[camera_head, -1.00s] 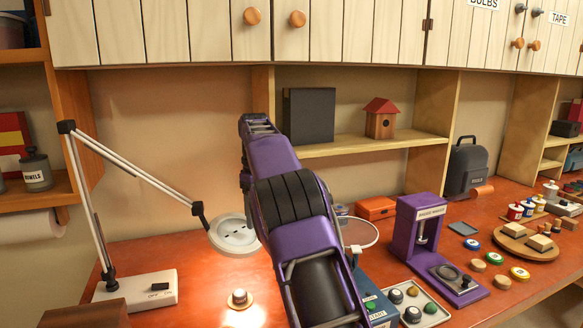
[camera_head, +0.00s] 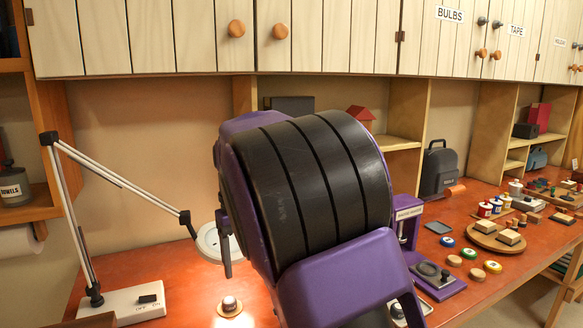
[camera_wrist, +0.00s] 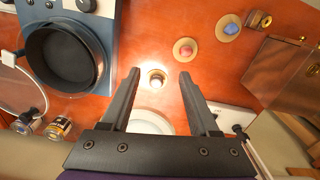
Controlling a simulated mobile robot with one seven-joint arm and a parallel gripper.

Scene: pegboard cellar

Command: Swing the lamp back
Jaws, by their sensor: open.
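The lamp has a white base (camera_head: 135,303) with an OFF/ON switch at the left of the bench. Its thin, jointed arm (camera_head: 118,179) reaches right to a round white head (camera_head: 210,242), partly hidden by my arm. The head throws light on the bench below. In the wrist view, the head (camera_wrist: 150,121) shows between my fingers, near the palm, partly covered by it. The base (camera_wrist: 228,116) is right of the fingers. My gripper (camera_wrist: 160,74) is open. I see no contact with the lamp. My arm hides most of the gripper in the head view.
A small knob-like piece on a round pad (camera_head: 230,306) sits under the light. A purple press (camera_head: 408,222) stands right of my arm. A black round pan (camera_wrist: 65,60) is at left in the wrist view. Cabinets (camera_head: 300,38) hang above. Small discs and jars crowd the right bench.

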